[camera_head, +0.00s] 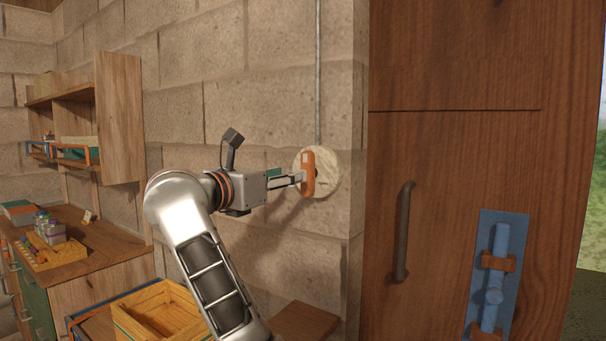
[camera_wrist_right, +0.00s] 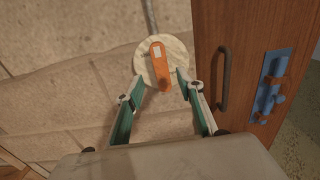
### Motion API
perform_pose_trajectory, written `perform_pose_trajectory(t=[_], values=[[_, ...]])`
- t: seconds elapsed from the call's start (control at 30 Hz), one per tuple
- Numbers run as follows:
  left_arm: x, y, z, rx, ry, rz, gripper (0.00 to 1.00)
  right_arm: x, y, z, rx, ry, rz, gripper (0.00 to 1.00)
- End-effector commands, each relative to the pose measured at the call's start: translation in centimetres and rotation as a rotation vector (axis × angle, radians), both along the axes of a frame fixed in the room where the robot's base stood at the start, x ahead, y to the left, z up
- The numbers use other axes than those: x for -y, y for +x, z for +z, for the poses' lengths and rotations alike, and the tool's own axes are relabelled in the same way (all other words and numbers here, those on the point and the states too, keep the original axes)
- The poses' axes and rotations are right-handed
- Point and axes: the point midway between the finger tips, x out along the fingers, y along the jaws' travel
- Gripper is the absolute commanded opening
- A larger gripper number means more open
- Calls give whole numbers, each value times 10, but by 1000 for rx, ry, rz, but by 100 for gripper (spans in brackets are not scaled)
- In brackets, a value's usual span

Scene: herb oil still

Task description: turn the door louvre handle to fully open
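The orange louvre handle (camera_head: 308,173) stands about upright on a round pale disc (camera_head: 328,172) on the stone block wall. A thin rod runs up the wall above the disc. My right gripper (camera_head: 299,179) reaches the handle from the left in the head view. In the right wrist view the gripper (camera_wrist_right: 161,80) is open, with the lower part of the handle (camera_wrist_right: 159,62) between its fingertips. A gap shows on each side, so the fingers look apart from it. My left gripper is out of view.
A wooden door (camera_head: 440,150) with a dark pull handle (camera_head: 403,232) and a blue bolt (camera_head: 493,280) stands right of the disc. A wall shelf (camera_head: 118,118), a bench (camera_head: 103,243) and a yellow wooden crate (camera_head: 135,326) are at the left.

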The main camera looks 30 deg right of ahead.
Motion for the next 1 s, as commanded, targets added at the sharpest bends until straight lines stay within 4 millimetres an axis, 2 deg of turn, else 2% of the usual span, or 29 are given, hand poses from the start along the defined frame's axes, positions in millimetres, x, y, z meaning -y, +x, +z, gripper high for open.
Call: perform_pose_trajectory(t=[0.43, 0.6, 0.87, 1.0], values=[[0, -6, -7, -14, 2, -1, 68, 59, 23, 0, -1, -4, -5, 38], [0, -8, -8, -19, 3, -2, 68, 68, 27, 0, 0, -2, -4, 38], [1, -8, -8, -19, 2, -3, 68, 69, 27, 0, 0, -2, -3, 38], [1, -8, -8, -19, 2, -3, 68, 69, 27, 0, 0, -2, -3, 4]])
